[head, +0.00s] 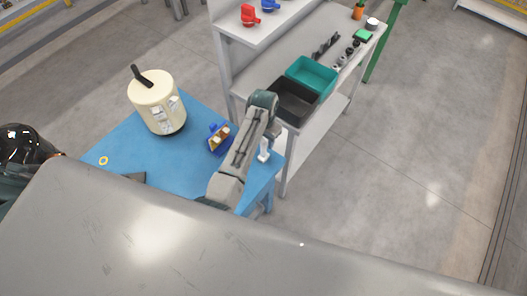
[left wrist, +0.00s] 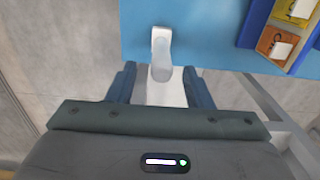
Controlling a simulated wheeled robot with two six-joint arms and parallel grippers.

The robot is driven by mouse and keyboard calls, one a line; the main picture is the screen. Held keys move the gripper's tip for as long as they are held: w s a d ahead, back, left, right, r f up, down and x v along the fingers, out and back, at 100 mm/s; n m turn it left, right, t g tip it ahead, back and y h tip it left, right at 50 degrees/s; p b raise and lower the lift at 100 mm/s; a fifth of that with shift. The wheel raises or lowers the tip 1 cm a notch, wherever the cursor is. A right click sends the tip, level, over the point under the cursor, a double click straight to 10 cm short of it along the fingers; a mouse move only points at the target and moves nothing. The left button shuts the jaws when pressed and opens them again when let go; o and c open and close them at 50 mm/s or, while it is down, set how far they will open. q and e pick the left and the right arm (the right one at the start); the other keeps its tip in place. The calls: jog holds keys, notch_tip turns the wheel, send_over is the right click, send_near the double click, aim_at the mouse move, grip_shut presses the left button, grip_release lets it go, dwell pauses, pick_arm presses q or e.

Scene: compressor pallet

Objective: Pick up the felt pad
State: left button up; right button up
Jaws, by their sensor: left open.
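I cannot pick out the felt pad for sure in either view. A flat dark grey piece (head: 135,177) lies at the near edge of the blue table (head: 185,165), partly hidden; I cannot tell what it is. My left gripper (left wrist: 158,82) is open, with its two dark fingers apart near the table's edge. A white, rounded, bottle-like thing (left wrist: 161,50) shows in line with the gap between the fingers; it also shows in the head view (head: 264,150). I cannot tell whether the fingers touch it. My right gripper is out of view.
A cream canister (head: 156,105) with a black handle and a blue bin (head: 215,141) with small boxes stand on the table, along with a yellow ring (head: 103,161). Behind is a grey bench (head: 335,60) with a black tray (head: 294,102) and a green tray (head: 312,76).

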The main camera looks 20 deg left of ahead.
aim_at(264, 144)
pick_arm(q)
notch_tip(264, 144, down, 3)
jog(key=shift+a+r+p, duration=0.1)
jog(key=shift+p, duration=0.45)
jog(key=shift+f, duration=0.4)
jog(key=shift+w, duration=0.1)
grip_shut()
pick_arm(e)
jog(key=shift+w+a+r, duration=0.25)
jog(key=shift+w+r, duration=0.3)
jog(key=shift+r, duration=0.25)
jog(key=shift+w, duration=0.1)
